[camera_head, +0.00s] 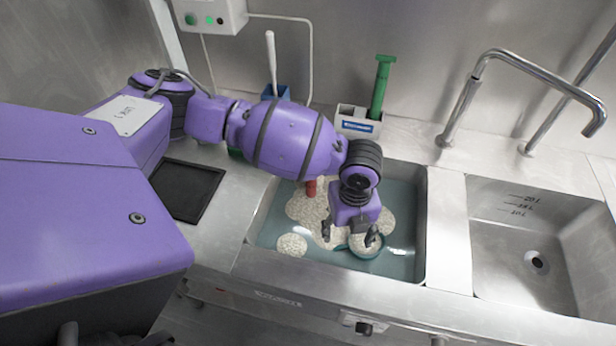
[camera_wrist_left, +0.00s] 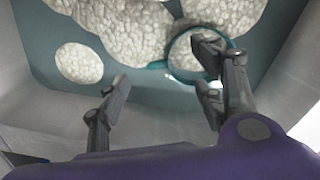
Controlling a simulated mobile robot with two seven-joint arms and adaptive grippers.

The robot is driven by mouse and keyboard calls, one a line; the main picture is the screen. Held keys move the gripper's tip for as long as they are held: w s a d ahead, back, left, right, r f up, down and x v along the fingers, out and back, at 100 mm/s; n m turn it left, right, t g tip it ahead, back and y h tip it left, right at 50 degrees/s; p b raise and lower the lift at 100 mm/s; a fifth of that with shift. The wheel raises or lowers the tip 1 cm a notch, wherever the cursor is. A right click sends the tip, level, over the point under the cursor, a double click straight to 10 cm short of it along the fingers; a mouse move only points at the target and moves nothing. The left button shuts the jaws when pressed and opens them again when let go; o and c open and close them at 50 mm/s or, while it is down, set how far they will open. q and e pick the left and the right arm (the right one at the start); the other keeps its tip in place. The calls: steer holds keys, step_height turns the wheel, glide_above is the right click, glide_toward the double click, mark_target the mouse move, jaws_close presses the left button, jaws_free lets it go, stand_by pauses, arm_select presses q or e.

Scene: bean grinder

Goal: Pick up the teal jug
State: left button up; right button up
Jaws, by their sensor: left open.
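The teal jug shows as a round teal rim (camera_head: 366,246) in the left sink basin, seen from above among pale foam; the rest of it is hidden. In the left wrist view its rim (camera_wrist_left: 174,69) and a short teal spout or handle lie behind my right-hand finger. My left gripper (camera_head: 350,236) points down over the basin with its fingers spread. In the left wrist view the left gripper (camera_wrist_left: 160,100) is open, with nothing between its fingertips. One finger overlaps the jug's rim; I cannot tell whether it touches. My right gripper is not in view.
The left basin (camera_head: 424,225) holds bluish water with foam patches (camera_head: 291,245). An empty right basin (camera_head: 500,255) and metal taps (camera_head: 462,110) are beside it. A caddy (camera_head: 352,122) with a green-handled tool (camera_head: 380,85) stands behind. A dark tray (camera_head: 186,190) lies left.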

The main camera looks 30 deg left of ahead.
mark_target(342, 247)
arm_select(q)
steer(key=f, duration=0.5)
steer(key=s+f, duration=0.1)
steer(key=f, duration=0.1)
steer(key=shift+f, duration=0.25)
steer(key=shift+w, duration=0.1)
steer(key=shift+r, duration=0.1)
steer(key=c, duration=1.5)
